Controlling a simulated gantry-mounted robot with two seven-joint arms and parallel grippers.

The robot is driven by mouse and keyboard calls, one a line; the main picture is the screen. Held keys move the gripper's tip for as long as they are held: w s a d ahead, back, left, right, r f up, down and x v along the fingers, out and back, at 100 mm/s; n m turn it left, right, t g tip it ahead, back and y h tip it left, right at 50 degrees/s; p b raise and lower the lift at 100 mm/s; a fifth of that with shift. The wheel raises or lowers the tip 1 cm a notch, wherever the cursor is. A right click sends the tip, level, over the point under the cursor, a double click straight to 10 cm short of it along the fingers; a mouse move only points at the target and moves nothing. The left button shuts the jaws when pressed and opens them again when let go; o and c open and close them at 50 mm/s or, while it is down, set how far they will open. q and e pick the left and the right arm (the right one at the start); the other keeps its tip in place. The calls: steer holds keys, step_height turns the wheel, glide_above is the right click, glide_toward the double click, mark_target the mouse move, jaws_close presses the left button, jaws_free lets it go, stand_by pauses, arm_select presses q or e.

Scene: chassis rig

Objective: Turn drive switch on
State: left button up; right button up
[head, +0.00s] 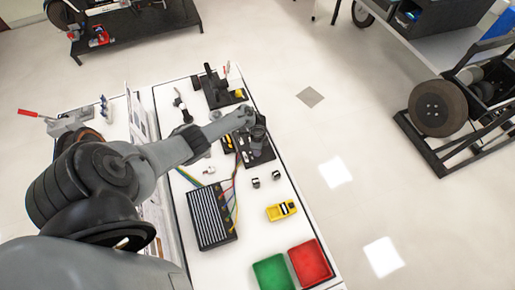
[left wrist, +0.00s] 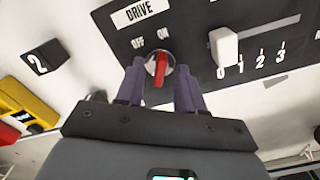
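The drive switch (left wrist: 160,68) is a round knob with a red bar, set in a black panel (left wrist: 195,25) under the words DRIVE, OFF and ON. I cannot tell for sure which word the bar points to. My left gripper (left wrist: 160,72) has its two purple fingers on either side of the knob, with a gap between them; contact is not clear. In the head view my left gripper (head: 255,126) is over the dark panel (head: 262,157) on the white table, and the switch is hidden there. My right gripper is not in view.
A white slider (left wrist: 224,47) stands near 0 on the panel, right of the switch. A black block marked 2 (left wrist: 45,57) is to the left. A ribbed black box (head: 210,219) with coloured wires, a yellow meter (head: 281,210), a green bin (head: 271,272) and a red bin (head: 310,263) share the table.

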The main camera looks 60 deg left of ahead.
arm_select(q)
steer(key=shift+r, duration=0.1)
step_height(320, 180, up, 11)
steer(key=p, duration=0.4)
steer(key=shift+f, duration=0.2)
stand_by(0.4)
